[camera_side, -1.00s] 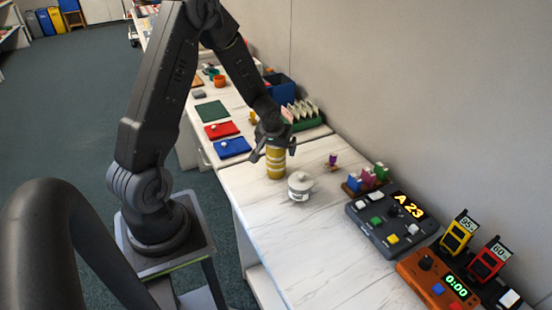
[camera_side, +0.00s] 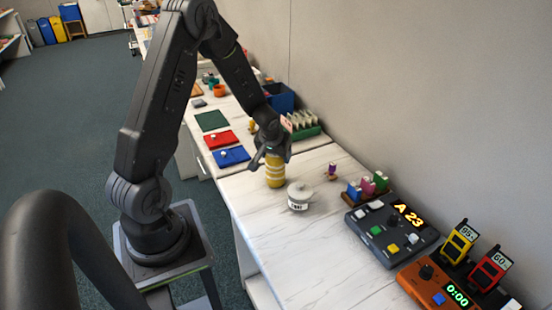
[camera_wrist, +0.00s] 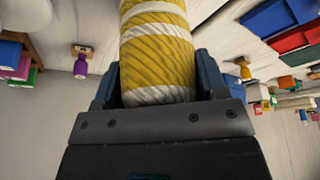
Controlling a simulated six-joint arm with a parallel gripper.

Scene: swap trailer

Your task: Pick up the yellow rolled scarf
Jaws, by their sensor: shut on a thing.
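The yellow rolled scarf (camera_side: 275,172), with pale bands, stands upright on the white table in the side view. My gripper (camera_side: 270,158) is at its upper part, pointing down. In the wrist view the scarf (camera_wrist: 158,50) fills the space between the two jaws, and my gripper (camera_wrist: 160,85) is shut on it. The scarf's far end is cut off by the frame edge, so I cannot tell for certain whether its base touches the table.
A white lidded jar (camera_side: 299,196) stands close to the right of the scarf. A grey console (camera_side: 391,230) and an orange timer box (camera_side: 438,287) sit further right. Blue (camera_side: 231,156) and red (camera_side: 220,138) trays lie to the left. The front tabletop is clear.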

